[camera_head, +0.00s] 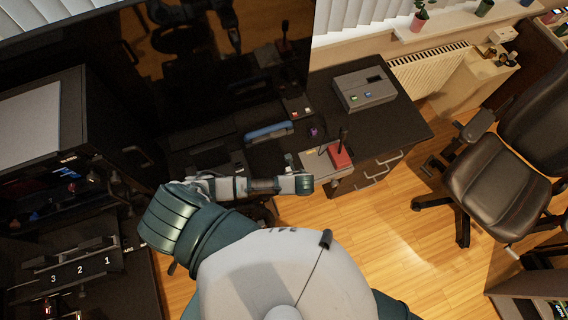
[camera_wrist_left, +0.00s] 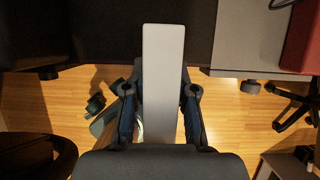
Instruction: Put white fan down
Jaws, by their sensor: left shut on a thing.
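In the left wrist view a long, flat, pale grey-white piece (camera_wrist_left: 163,65) lies between the fingers of my left gripper (camera_wrist_left: 160,92). I take it to be the white fan; only this narrow face shows. The gripper is shut on it, and its far end overlaps the dark desk (camera_wrist_left: 110,30). Floor shows below the desk edge. I cannot tell whether the piece touches the desk. In the head view my left arm reaches over the desk's front edge, left of the joystick box, and the fan cannot be made out. My right gripper is not in view.
A blue item (camera_head: 268,131) and a grey box (camera_head: 363,88) lie farther back. A large dark screen (camera_head: 200,70) rises behind. A black chair (camera_head: 497,186) stands at the right.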

